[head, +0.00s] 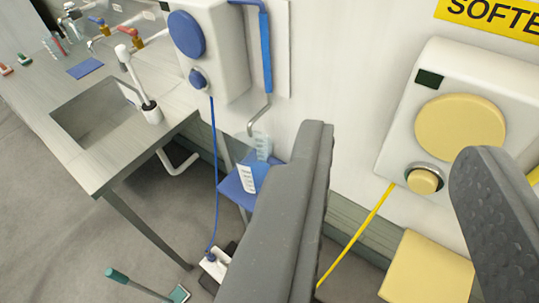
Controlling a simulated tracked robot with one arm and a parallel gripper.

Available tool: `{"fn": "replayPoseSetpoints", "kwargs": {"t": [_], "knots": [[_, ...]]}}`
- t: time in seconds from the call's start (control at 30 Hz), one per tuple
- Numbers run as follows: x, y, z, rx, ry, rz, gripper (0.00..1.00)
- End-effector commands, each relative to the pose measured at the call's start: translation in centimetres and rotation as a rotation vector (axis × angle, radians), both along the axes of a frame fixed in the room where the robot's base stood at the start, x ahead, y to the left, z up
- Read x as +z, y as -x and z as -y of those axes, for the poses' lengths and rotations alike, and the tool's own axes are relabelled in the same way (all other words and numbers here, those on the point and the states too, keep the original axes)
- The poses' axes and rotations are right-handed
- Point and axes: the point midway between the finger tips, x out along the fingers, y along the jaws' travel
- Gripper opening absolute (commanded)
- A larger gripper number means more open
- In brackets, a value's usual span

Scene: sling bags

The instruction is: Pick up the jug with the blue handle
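A small clear jug with white measuring marks (247,178) stands on a blue shelf (232,188) below a blue-dialled wall dispenser (212,45). A blue part shows at its right side, perhaps the handle, partly hidden by my left finger. A second clear marked piece (263,146) shows just behind and above it; I cannot tell if it is a separate vessel. My gripper (399,142) is open, with its two grey fingers wide apart and nothing between them in view. The jug is beyond and to the left of the left finger.
A yellow-dialled dispenser (455,125) hangs on the right wall above a yellow shelf (428,268). A teal-handled tool (145,285) and a white socket block (215,265) are low down.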

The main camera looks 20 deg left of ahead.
Motion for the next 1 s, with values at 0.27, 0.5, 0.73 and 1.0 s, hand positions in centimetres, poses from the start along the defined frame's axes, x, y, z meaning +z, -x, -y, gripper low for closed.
{"fn": "replayPoseSetpoints", "kwargs": {"t": [0.27,0.5,0.73,1.0], "knots": [[0.0,0.0,0.0,0.000,0.000,0.000,0.36],[-0.5,-0.9,-0.8,0.019,-0.008,0.003,0.78],[-5.6,-8.1,-8.2,0.147,-0.105,0.039,1.00],[-17.3,-16.1,-17.3,0.161,-0.252,0.091,1.00]]}}
